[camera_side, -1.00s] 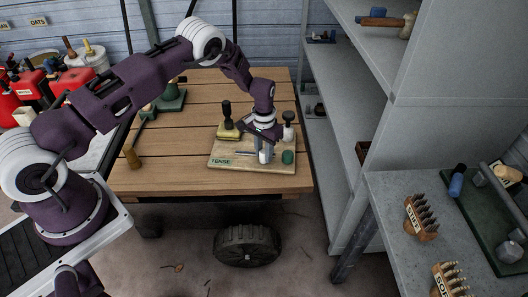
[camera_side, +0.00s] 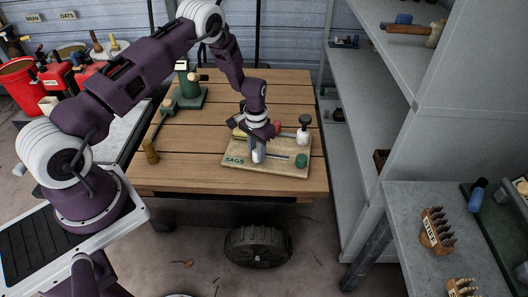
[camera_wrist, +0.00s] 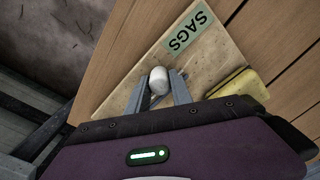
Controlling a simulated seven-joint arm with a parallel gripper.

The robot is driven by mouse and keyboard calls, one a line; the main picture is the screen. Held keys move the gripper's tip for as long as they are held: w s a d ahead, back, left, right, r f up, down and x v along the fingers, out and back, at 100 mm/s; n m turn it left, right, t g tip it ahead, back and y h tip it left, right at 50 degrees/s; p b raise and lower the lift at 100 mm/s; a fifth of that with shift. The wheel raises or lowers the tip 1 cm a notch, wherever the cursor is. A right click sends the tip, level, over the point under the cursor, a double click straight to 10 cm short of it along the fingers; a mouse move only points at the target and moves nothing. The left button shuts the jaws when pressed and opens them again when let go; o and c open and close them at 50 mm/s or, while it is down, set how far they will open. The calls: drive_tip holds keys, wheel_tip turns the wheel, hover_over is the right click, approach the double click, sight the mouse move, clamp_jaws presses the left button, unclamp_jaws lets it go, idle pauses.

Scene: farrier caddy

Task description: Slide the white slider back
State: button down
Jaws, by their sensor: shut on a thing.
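The white slider (camera_side: 258,156) stands on a wooden board (camera_side: 240,170) near its left end, beside the label "SAGS" (camera_side: 234,161). A thin rod runs from the slider's side toward a green knob (camera_side: 301,160) at the board's right end. My gripper (camera_side: 258,150) points down and is shut on the slider. In the wrist view the slider's rounded white top (camera_wrist: 159,78) sits between the two grey fingers, with the label (camera_wrist: 187,32) just beyond it. The slider's lower part is hidden by the fingers.
A dark-topped knob (camera_side: 305,123) stands at the board's back right. A yellow block (camera_wrist: 240,86) lies near my gripper. A green stand (camera_side: 186,95) and a wooden-handled tool (camera_side: 151,151) are at the table's left. Grey shelving (camera_side: 365,150) closes off the right.

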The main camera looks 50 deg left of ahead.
drive_tip(key=c, duration=1.1)
unclamp_jaws()
wheel_tip(320, 180, up, 7)
drive_tip(key=shift+r, duration=0.1)
